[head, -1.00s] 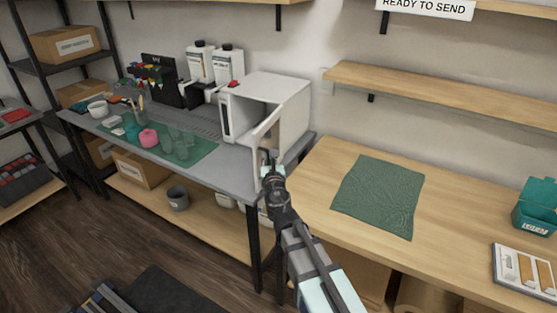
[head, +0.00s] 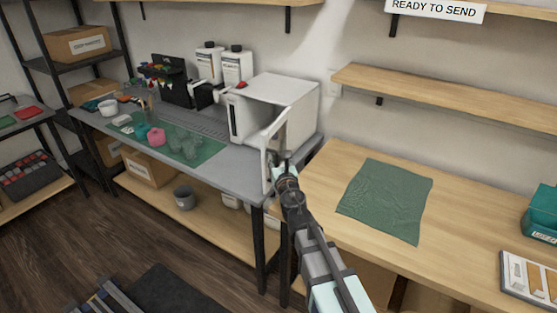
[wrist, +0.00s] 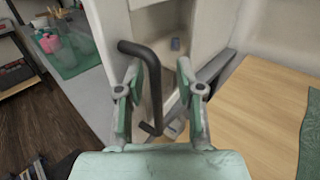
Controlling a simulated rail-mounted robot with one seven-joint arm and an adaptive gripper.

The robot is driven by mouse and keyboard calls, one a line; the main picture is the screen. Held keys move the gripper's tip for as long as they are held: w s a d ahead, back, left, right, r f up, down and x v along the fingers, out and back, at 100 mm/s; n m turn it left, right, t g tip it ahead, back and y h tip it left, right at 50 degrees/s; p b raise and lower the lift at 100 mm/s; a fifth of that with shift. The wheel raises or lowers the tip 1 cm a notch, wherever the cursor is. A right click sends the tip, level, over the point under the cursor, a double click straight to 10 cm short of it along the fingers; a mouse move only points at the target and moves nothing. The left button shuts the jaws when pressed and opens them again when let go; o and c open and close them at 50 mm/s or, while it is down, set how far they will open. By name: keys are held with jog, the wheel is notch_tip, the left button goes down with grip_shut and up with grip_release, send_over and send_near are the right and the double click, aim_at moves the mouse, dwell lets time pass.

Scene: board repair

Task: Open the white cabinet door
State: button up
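The white cabinet (head: 296,99) stands on the right end of the grey bench. Its door (head: 269,168) stands partly open, swung out toward the front, and part of the interior shows. In the wrist view the dark bar handle (wrist: 151,82) runs down between the two green-padded fingers of my gripper (wrist: 160,88). The fingers are spread apart, with gaps between them and the bar. In the head view my gripper (head: 284,172) is at the door's outer edge, and the arm hides the handle there.
The wooden table (head: 323,181) with a green cloth (head: 388,200) adjoins on the right. Left of the cabinet are white bottles (head: 237,66) and a green mat (head: 207,151) with glasses and a pink item. A wooden shelf (head: 445,97) hangs right of the cabinet.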

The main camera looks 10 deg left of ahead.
jog(key=v, duration=0.7)
jog(key=shift+s, duration=0.25)
dwell(0.3)
